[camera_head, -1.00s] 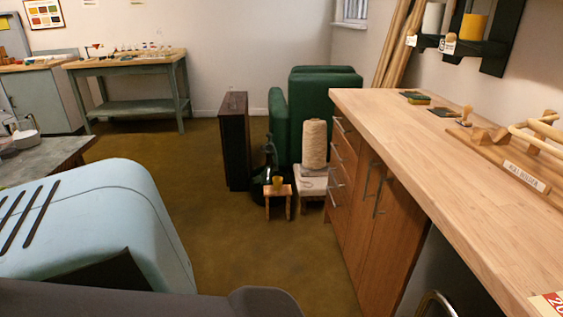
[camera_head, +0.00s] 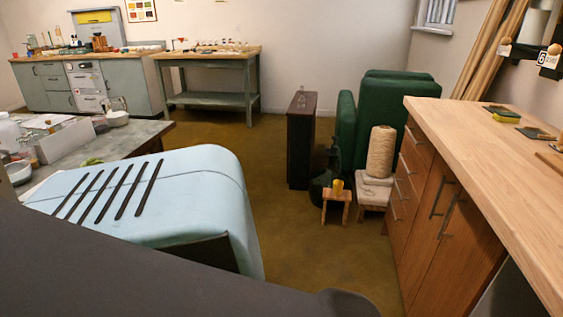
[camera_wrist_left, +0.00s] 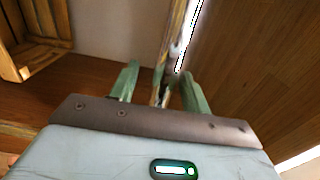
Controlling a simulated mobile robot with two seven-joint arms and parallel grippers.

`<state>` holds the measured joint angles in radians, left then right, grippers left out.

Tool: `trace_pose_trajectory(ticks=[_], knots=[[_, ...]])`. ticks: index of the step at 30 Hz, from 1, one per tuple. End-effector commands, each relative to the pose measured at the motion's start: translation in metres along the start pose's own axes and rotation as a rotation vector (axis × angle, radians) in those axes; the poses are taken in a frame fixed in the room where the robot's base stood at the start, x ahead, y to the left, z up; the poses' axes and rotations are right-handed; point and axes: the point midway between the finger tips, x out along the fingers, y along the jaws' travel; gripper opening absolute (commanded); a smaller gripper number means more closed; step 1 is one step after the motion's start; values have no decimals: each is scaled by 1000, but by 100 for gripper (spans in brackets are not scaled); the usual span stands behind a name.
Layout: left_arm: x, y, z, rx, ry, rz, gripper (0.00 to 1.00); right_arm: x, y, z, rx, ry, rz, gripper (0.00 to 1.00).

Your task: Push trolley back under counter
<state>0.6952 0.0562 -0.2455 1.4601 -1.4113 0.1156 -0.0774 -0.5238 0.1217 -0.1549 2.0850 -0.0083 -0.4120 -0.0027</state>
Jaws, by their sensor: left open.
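The wooden counter (camera_head: 490,150) runs along the right side in the head view, with drawers and doors (camera_head: 430,215) below it. A dark gap shows under it at the lower right edge. I cannot make out the trolley for certain in either view. My left gripper (camera_wrist_left: 160,88) shows in the left wrist view with its two green fingers apart. A narrow upright strip (camera_wrist_left: 172,40) lies beyond and between the fingers; I cannot tell whether they touch it. A brown wood-grained panel (camera_wrist_left: 250,70) is to its right. My right gripper is not in view.
A wooden crate-like object (camera_wrist_left: 35,38) is at the left in the wrist view. In the head view, small stools (camera_head: 337,203), a cone of twine (camera_head: 381,152), a dark cabinet (camera_head: 301,140) and a green armchair (camera_head: 390,110) stand left of the counter. Brown floor (camera_head: 300,245) is open before them.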

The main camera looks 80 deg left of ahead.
Motion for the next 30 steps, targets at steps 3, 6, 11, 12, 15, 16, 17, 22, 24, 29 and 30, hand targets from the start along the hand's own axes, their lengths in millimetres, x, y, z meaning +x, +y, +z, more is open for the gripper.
trace_pose_trajectory(ticks=[3,6,11,12,15,16,17,22,24,29,30], knots=[[0,-1,1,1,-2,-2,47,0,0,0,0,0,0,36],[-1,-1,1,1,-2,-2,47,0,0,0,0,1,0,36],[-17,-1,2,0,-3,-1,47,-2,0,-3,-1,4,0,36],[-22,-1,2,1,-3,-1,47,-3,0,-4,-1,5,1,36],[-35,-2,1,1,-3,-2,47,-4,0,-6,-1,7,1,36],[-39,-1,1,0,-4,-1,47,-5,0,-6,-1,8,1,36],[-42,-1,2,0,-4,-1,47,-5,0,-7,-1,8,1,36],[-64,-2,1,1,-4,-2,47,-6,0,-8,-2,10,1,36],[-73,-1,1,-1,-3,-1,47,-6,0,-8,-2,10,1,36],[-94,-1,1,1,-2,-1,47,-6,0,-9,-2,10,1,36],[-99,0,1,0,-3,-1,47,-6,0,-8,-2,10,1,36]])
